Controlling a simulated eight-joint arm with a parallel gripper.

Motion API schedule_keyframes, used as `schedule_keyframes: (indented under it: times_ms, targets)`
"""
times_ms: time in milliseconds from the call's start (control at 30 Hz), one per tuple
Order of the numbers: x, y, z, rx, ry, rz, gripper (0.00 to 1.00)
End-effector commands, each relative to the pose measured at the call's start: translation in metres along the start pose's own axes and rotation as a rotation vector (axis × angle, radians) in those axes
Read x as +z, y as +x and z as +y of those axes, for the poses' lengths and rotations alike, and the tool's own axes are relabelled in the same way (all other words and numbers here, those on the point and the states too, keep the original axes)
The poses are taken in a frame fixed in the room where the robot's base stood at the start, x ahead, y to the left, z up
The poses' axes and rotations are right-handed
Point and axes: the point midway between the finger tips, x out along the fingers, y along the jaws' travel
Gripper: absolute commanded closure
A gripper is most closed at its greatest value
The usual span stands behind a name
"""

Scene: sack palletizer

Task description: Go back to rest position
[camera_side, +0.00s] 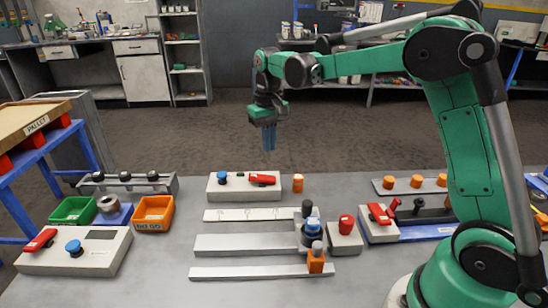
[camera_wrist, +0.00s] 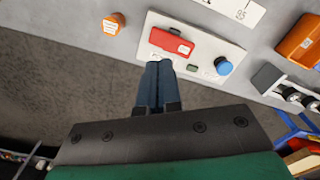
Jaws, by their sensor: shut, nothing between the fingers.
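My gripper (camera_side: 268,138) has blue fingers and points straight down. It hangs in the air beyond the far edge of the grey table, above and behind a white control box (camera_side: 232,188). The fingers are together and empty. In the wrist view the shut fingers (camera_wrist: 157,85) show below the red switch (camera_wrist: 171,42) and the blue button (camera_wrist: 223,66) of that box. The gripper touches nothing in view.
An orange cylinder (camera_side: 298,183) stands right of the box. Metal rails (camera_side: 252,245), a green bin (camera_side: 73,211), an orange bin (camera_side: 154,213) and another control box (camera_side: 75,252) occupy the table. A pallet stand (camera_side: 32,125) is at left. The air around my gripper is clear.

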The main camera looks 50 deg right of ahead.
Motion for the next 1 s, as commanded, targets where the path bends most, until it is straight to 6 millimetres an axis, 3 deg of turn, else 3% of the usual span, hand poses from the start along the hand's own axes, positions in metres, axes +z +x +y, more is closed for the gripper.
schedule_keyframes:
  times_ms: [233, 500, 733, 1000]
  targets:
    - [0.021, -0.02, -0.009, -0.007, -0.039, 0.087, 1.0]
    - [0.083, -0.043, -0.026, -0.034, -0.138, 0.322, 1.0]
    - [0.13, -0.034, -0.034, -0.062, -0.213, 0.509, 1.0]
    - [0.151, -0.02, -0.037, -0.081, -0.252, 0.613, 1.0]
